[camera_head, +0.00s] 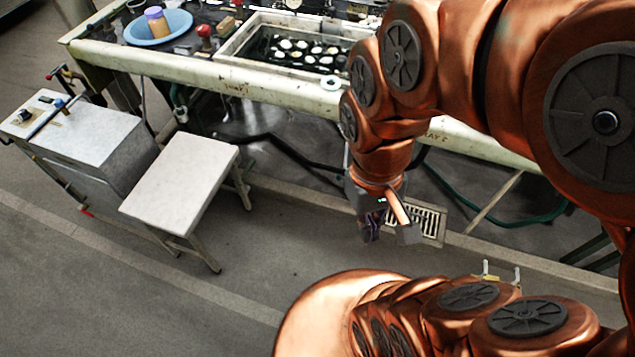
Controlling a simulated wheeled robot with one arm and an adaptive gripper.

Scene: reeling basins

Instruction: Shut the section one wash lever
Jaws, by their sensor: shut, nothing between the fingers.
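My gripper (388,230) is shut and empty. It points down in front of the long bench, above the floor near a drain grate. No lever in view can be told for certain as the section one wash lever. A red knob (205,31) stands on the bench top, left of the basin. Small red-ended fittings (62,72) stick out at the bench's left end. Both are far from my gripper, up and to the left. My arm hides much of the bench's right part.
The bench (210,76) carries a basin (232,42) with several pale cocoons and a blue bowl (160,26) holding a jar. A white stool (185,180) and a grey cabinet (80,135) stand at left. Hoses (430,180) run under the bench. The floor around the drain grate (428,222) is open.

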